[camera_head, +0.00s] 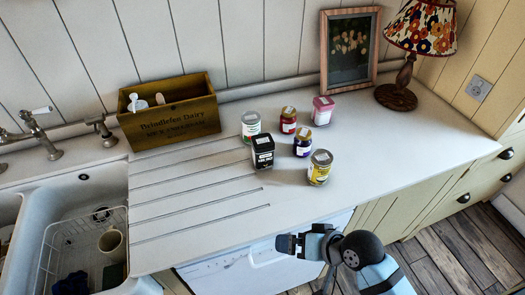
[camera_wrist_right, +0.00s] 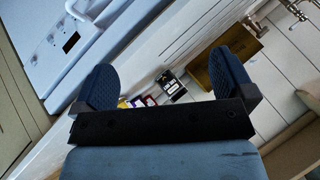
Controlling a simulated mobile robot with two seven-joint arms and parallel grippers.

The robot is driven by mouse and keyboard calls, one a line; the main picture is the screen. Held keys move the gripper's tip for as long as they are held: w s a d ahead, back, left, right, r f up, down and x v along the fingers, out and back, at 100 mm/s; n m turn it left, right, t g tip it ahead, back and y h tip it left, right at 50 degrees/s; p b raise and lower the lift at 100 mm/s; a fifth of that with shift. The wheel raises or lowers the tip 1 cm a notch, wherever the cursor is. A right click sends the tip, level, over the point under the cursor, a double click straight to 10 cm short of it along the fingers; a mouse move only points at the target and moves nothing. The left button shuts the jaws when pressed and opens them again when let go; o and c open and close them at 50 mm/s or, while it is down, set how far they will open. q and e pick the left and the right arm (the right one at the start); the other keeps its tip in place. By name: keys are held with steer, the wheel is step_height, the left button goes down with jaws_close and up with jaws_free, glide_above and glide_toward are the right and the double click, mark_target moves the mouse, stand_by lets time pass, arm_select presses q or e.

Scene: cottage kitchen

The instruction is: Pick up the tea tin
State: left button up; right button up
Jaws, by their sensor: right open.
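The tea tin seems to be the dark, square tin with a white label (camera_head: 262,152), standing upright on the white drainboard counter among several jars. Its print is too small to read. In the right wrist view a black tin (camera_wrist_right: 171,85) shows between the fingers, further off. My right gripper (camera_head: 291,243) is at the counter's front edge, to the lower right of the tin and apart from it. In the right wrist view its two blue fingers (camera_wrist_right: 163,62) are spread with nothing between them. My left gripper is not in view.
Jars crowd the tin: green-and-white (camera_head: 251,127), red (camera_head: 288,121), pink (camera_head: 323,111), purple (camera_head: 302,142) and yellow (camera_head: 319,169). A wooden crate (camera_head: 165,132) stands left, a picture frame (camera_head: 349,52) and lamp (camera_head: 397,96) behind right. The counter's front is clear.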

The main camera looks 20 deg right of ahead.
steer(key=w+a+r+m+t+y, duration=0.2)
steer(key=w+a+m+t+y, duration=0.15)
steer(key=w+m, duration=0.25)
steer(key=m+t+h, duration=0.8)
steer(key=m+h, duration=0.1)
steer(key=m, duration=1.8)
glide_toward(267, 154)
steer(key=shift+g+h, duration=0.25)
steer(key=w, duration=0.7)
steer(key=shift+w+a+r+p, duration=0.1)
steer(key=shift+w+r+p, duration=0.15)
steer(key=shift+p, duration=0.1)
steer(key=w, duration=0.5)
steer(key=shift+w+a+f, duration=0.1)
steer(key=shift+w+a, duration=0.05)
steer(key=shift+w, duration=0.2)
steer(key=c, duration=1.1)
steer(key=shift+c, duration=0.2)
